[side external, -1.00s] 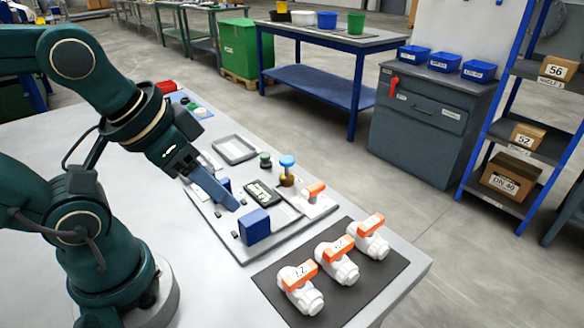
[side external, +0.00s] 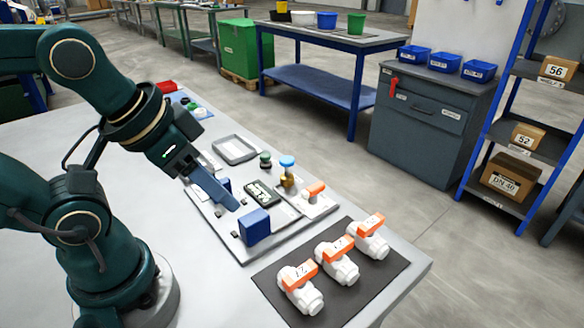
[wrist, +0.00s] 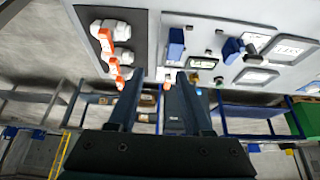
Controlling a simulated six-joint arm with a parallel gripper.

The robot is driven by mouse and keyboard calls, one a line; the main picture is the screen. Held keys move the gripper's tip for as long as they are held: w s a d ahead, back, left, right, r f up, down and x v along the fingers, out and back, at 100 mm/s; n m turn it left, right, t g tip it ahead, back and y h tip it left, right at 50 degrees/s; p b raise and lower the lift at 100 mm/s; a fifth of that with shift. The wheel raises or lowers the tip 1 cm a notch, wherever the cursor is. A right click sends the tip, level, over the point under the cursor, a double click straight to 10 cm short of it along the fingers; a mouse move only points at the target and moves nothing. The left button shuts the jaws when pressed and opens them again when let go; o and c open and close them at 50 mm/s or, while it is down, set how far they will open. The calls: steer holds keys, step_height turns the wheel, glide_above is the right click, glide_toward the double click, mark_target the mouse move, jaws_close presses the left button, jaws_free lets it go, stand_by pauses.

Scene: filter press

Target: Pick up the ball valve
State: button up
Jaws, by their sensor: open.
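Three white ball valves with orange handles lie in a row on a dark mat (side external: 265,283) near the table's front corner: a near one (side external: 302,300), a middle one (side external: 340,268) and a far one (side external: 375,248). They also show at the upper left of the wrist view, the largest (wrist: 122,30) nearest the top edge. Another white valve with an orange handle (side external: 312,207) sits on the light board beyond the mat. My gripper (side external: 232,203) is open and empty, above the board, left of the valves and apart from them. Its two fingers (wrist: 160,75) stand apart in the wrist view.
A blue block (side external: 254,228) stands on the board between my gripper and the mat. A brass fitting with a blue cap (side external: 287,162), a dark knob, a dark labelled panel and a grey tray (side external: 234,149) lie farther back. Open table surface lies left of the board.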

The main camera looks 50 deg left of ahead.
steer(key=shift+o, duration=0.6)
